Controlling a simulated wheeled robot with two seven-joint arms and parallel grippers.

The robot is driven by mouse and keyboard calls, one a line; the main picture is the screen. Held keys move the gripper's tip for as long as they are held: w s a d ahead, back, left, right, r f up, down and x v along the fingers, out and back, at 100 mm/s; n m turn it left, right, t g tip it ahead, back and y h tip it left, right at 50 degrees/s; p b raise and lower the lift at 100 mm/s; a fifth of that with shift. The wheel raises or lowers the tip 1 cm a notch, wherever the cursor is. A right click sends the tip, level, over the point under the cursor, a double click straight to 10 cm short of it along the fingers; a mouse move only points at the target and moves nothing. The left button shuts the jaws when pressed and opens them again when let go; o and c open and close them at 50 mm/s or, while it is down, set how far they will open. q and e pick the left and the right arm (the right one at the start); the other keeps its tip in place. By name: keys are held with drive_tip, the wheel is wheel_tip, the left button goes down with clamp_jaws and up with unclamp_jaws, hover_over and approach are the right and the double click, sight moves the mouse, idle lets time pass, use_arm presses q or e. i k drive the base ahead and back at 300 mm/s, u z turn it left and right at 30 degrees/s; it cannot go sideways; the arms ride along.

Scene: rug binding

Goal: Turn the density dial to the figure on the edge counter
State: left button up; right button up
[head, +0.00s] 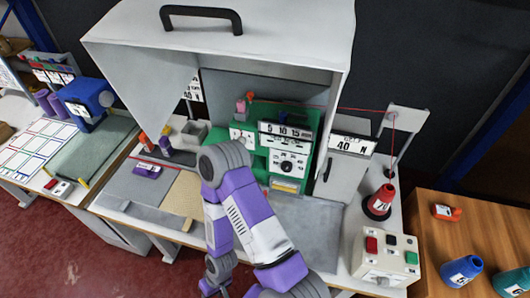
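The green machine (253,113) stands under the raised light-grey hood. On its front is a white panel with a round black dial (288,166), likely the density dial; marks ring it, but its setting is too small to read. Above it is a sign reading "5 10 15 mm" (285,131). A small white gauge or counter face (242,135) is on the machine's left; its figure is not legible, and I cannot tell whether it is the edge counter. My purple and grey arm rises in front of the machine, left of the dial. No gripper fingers show.
A sign reading "40 N" (352,145) is right of the machine, beside a red thread. A red cone (380,202) and a button box (386,257) stand at the right. The hood (240,42) overhangs the machine.

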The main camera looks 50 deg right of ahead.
sight(287, 167)
drive_tip(key=k, duration=1.2)
drive_tip(key=u, duration=0.9)
drive_tip(key=i, duration=1.15)
drive_tip(key=z, duration=2.65)
drive_tip(key=i, duration=0.5)
